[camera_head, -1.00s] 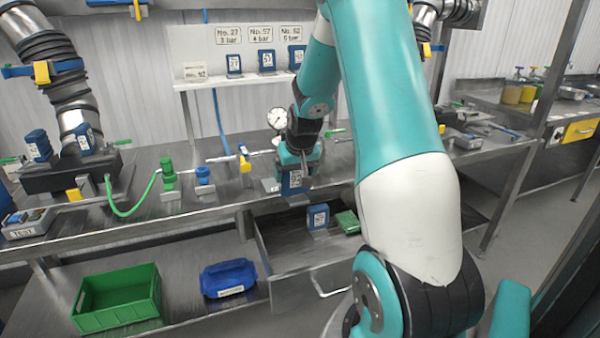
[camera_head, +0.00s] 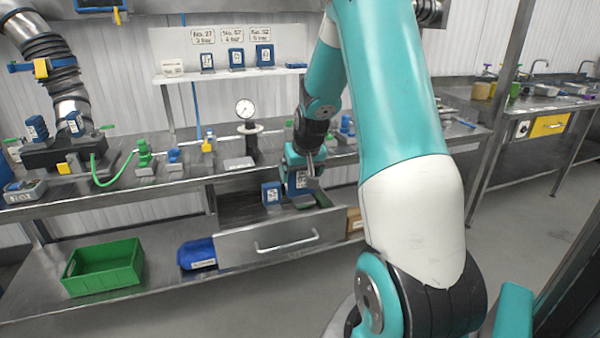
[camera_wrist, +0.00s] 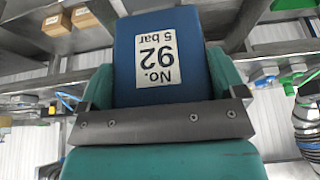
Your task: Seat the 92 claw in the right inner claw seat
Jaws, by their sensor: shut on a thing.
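My gripper (camera_head: 301,160) is shut on the 92 claw (camera_head: 300,182), a blue block with a white label. In the wrist view the claw (camera_wrist: 130,50) sits between my teal fingers, its label reading "No. 92 5 bar" upside down. In the head view it is over the open drawer (camera_head: 285,243), near its right part. The drawer holds another blue labelled block (camera_head: 271,193) just left of my gripper. A fixture (camera_head: 345,132) on the bench behind my arm is partly hidden. I cannot make out the right inner claw seat.
A dark fixture (camera_head: 58,155) at left carries two blue blocks. A gauge stand (camera_head: 247,125) and green and blue fittings stand on the bench. Blue blocks stand on the shelf (camera_head: 180,79) under number signs.

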